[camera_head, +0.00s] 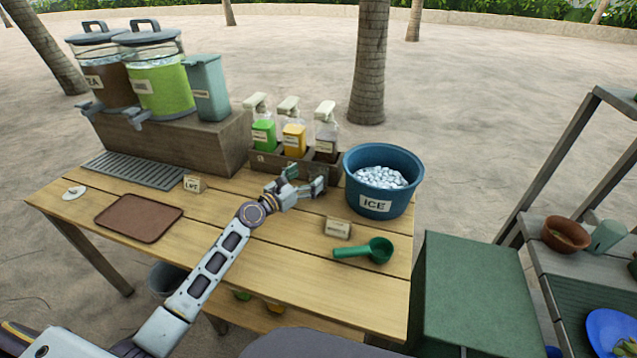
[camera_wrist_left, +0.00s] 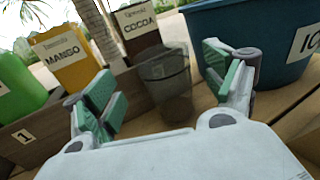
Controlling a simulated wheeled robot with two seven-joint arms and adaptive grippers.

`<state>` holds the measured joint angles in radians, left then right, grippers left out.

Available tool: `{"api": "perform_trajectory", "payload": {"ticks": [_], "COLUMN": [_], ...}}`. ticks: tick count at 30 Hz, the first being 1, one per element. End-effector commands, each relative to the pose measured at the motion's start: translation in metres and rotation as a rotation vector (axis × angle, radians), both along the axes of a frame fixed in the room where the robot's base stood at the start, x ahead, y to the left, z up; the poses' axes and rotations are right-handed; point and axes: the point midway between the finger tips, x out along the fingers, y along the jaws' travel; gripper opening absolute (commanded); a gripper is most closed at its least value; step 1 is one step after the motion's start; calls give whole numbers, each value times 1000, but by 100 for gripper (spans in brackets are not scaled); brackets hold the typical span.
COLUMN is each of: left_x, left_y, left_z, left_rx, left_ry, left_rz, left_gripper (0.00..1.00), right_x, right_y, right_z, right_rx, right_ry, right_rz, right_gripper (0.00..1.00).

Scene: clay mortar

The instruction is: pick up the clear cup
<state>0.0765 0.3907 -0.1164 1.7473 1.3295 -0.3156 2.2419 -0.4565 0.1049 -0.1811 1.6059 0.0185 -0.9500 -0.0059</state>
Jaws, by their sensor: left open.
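The clear cup (camera_wrist_left: 166,88) stands on the table in the left wrist view. It is a see-through, dark-tinted tumbler in front of the cocoa bottle. My left gripper (camera_wrist_left: 163,84) is open, with its green-padded fingers on either side of the cup in the picture and a gap at each side. In the head view my left gripper (camera_head: 304,183) is low over the table, between the bottle rack and the ice bucket. I cannot make out the cup there. My right gripper is not in view.
The blue ice bucket (camera_head: 352,192) stands close to the right of the gripper. The bottle rack (camera_head: 262,163) with green, mango and cocoa bottles is just behind. A green scoop (camera_head: 366,250) and small sign (camera_head: 338,229) lie in front; a brown tray (camera_head: 138,217) is left.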

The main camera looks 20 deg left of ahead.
Motion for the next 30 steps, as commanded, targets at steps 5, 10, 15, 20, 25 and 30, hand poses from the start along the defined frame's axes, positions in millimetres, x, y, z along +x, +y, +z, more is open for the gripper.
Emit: {"api": "perform_trajectory", "payload": {"ticks": [5,10,15,20,25,30], "left_x": [6,6,6,9,18,30], "left_y": [-2,-2,-2,-4,-10,-17], "left_z": [0,0,0,1,1,1], "left_rx": [1,1,1,0,0,0], "left_ry": [0,0,0,-1,-1,-1], "left_rz": [1,1,1,0,1,0], "left_gripper": [85,85,85,85,85,85], "right_x": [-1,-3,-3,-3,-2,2], "right_y": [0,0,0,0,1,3], "right_z": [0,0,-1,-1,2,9], "right_rx": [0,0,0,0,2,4], "right_ry": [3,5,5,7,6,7], "right_rz": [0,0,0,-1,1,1], "right_gripper": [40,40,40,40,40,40]}}
